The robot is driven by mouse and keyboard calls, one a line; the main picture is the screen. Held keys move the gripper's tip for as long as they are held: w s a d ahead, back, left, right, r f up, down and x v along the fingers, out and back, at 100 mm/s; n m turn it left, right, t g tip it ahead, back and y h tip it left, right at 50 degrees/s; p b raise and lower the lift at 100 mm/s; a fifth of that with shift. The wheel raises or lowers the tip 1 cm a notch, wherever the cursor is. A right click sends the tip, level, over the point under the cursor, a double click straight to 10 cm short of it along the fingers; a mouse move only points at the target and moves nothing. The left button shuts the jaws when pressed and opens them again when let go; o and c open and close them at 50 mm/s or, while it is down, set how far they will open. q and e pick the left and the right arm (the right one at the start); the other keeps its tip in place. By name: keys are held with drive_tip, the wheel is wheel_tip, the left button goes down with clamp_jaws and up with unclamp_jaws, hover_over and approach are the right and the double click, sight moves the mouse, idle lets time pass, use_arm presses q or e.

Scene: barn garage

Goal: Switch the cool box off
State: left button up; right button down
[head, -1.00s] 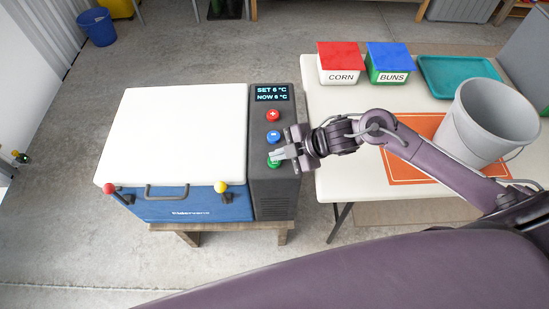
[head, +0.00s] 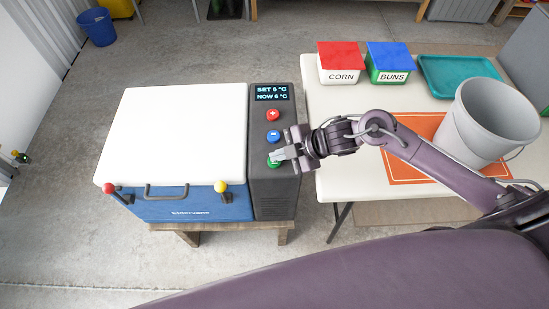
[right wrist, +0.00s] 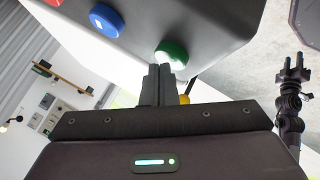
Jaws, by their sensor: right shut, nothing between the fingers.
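The cool box (head: 175,135) is blue with a white lid, shut, and stands on a wooden stand. Its dark control panel (head: 268,195) on the right has a lit display (head: 271,94) showing set and now temperatures. Below are a red plus button (head: 273,115), a blue minus button (head: 273,136) and a green button (head: 272,164). My right gripper (head: 279,155) is shut and empty, its fingertips over the green button and partly hiding it. In the right wrist view the green button (right wrist: 172,54) is just beyond the fingertips; contact is unclear. My left gripper (right wrist: 293,66) shows small there, fingers apart.
A white table (head: 330,180) stands to the right with a corn box (head: 340,63), a buns box (head: 388,63), a teal tray (head: 459,76) and a grey bucket (head: 490,120) on an orange mat (head: 405,170). Two ball-tipped latches (head: 221,187) stick out at the cool box's front.

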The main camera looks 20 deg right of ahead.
drive_tip(key=shift+f, duration=0.25)
drive_tip(key=shift+r+p, duration=0.5)
drive_tip(key=shift+p, duration=0.05)
wheel_tip(320, 180, up, 6)
drive_tip(key=p, duration=0.6)
idle(0.4)
